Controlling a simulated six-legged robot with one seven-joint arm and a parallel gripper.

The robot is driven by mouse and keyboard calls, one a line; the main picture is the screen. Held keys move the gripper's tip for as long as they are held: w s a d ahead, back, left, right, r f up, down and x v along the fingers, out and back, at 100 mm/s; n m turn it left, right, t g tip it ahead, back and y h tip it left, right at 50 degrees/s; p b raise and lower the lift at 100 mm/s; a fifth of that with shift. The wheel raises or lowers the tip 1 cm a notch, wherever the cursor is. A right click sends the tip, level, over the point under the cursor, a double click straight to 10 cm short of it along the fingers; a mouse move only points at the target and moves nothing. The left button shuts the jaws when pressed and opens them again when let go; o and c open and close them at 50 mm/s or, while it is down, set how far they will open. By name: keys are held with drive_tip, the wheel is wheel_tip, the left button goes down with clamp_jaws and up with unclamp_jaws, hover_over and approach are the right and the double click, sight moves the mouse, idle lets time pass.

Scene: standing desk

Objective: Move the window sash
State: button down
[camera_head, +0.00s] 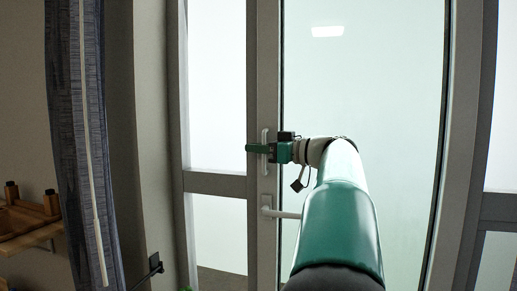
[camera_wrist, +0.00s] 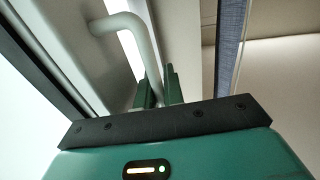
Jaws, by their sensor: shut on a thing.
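The window sash is a tall glazed panel (camera_head: 385,110) with a pale frame; its left stile (camera_head: 266,70) carries a white vertical pull handle (camera_head: 264,180). My gripper (camera_head: 256,148) reaches from the right and is at the upper part of this handle. In the wrist view the green fingers (camera_wrist: 160,88) are shut on the bent, pale handle bar (camera_wrist: 140,38), which runs down between them. The fingertips' contact is partly hidden in the head view. My arm covers the lower middle of the sash.
A second, lever-like handle (camera_head: 267,207) sits lower on the stile, close to my arm. A blue-grey curtain (camera_head: 75,130) hangs at the left. A wooden shelf (camera_head: 25,222) with small objects is at the far left. Fixed panes (camera_head: 217,85) stand left of the sash.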

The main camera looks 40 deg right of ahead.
drive_tip(key=s+a+n+g+y, duration=0.1)
drive_tip(key=s+a+n+y, duration=0.1)
drive_tip(key=s+a, duration=0.3)
drive_tip(key=shift+a+y, duration=0.5)
drive_tip(key=shift+a, duration=0.55)
drive_tip(key=c, duration=1.8)
unclamp_jaws()
drive_tip(key=shift+s, duration=0.15)
drive_tip(key=v, duration=1.3)
drive_tip(key=shift+s+d, duration=0.2)
drive_tip(key=shift+s, duration=0.1)
